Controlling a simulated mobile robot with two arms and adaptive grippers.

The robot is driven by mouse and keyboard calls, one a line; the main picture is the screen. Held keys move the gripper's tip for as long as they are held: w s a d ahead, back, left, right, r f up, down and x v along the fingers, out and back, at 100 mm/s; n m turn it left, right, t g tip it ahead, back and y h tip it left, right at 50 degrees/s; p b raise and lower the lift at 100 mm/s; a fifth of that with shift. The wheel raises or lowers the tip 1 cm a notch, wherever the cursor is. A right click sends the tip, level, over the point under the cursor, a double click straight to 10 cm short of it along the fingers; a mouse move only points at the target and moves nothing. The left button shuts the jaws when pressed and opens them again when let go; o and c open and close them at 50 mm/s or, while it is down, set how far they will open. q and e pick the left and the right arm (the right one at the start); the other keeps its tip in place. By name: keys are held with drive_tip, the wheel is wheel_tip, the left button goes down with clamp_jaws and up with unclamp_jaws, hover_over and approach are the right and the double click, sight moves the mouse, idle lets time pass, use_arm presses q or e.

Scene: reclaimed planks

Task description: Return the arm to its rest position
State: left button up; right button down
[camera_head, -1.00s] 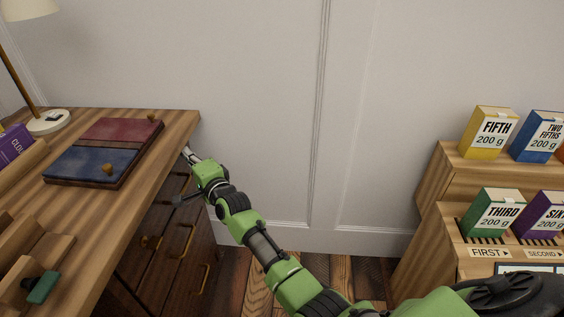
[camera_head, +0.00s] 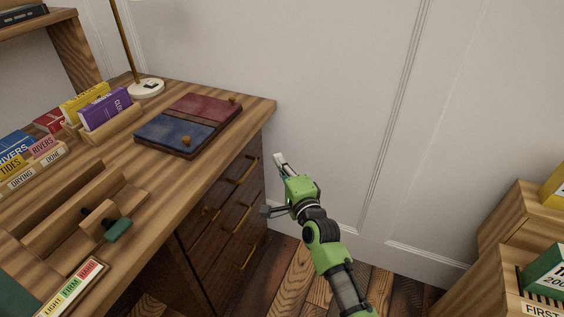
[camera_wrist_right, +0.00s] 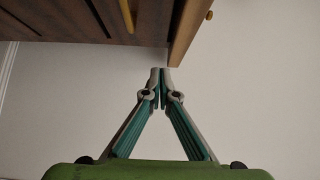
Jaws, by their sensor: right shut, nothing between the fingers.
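My right arm is green and black and comes in from the bottom right of the head view. Its gripper (camera_head: 281,161) is beside the desk's right edge, in front of the pale wall, apart from the desk top. In the right wrist view the fingertips (camera_wrist_right: 160,72) meet, and nothing is between them. The desk's edge (camera_wrist_right: 187,40) shows just beyond the fingertips there. My left gripper is in neither view.
The wooden desk (camera_head: 262,108) has drawers with brass handles (camera_head: 238,215) below its top. A red and blue board (camera_head: 178,151), a lamp (camera_head: 146,88) and book racks (camera_head: 108,128) stand on it. A stepped shelf (camera_head: 508,225) with boxes is at right. Wall space between is clear.

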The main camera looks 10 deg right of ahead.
drive_tip(key=s+d+f+n+g, duration=0.2)
drive_tip(key=s+f+n+g, duration=0.7)
drive_tip(key=s+f, duration=1.1)
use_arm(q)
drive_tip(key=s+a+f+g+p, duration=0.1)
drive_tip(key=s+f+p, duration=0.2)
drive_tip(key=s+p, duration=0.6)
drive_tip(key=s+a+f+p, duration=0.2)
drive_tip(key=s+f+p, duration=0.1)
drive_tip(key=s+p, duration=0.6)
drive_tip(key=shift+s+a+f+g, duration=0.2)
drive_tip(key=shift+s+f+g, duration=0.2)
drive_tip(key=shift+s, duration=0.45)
use_arm(e)
drive_tip(key=s+d+f+n+g+h, duration=0.1)
drive_tip(key=s+f, duration=0.5)
drive_tip(key=s, duration=0.7)
drive_tip(key=s+d+f+n+g+h, duration=0.1)
drive_tip(key=s+d+f+n+g, duration=0.3)
drive_tip(key=s, duration=1)
drive_tip(key=s+d+f+n+g+h, duration=0.1)
drive_tip(key=s+d+f+n, duration=0.3)
drive_tip(key=s+f, duration=0.5)
drive_tip(key=s+d+g, duration=0.1)
drive_tip(key=s, duration=0.3)
drive_tip(key=shift+s+g, duration=0.3)
drive_tip(key=shift+s, duration=0.1)
drive_tip(key=shift+d, duration=0.1)
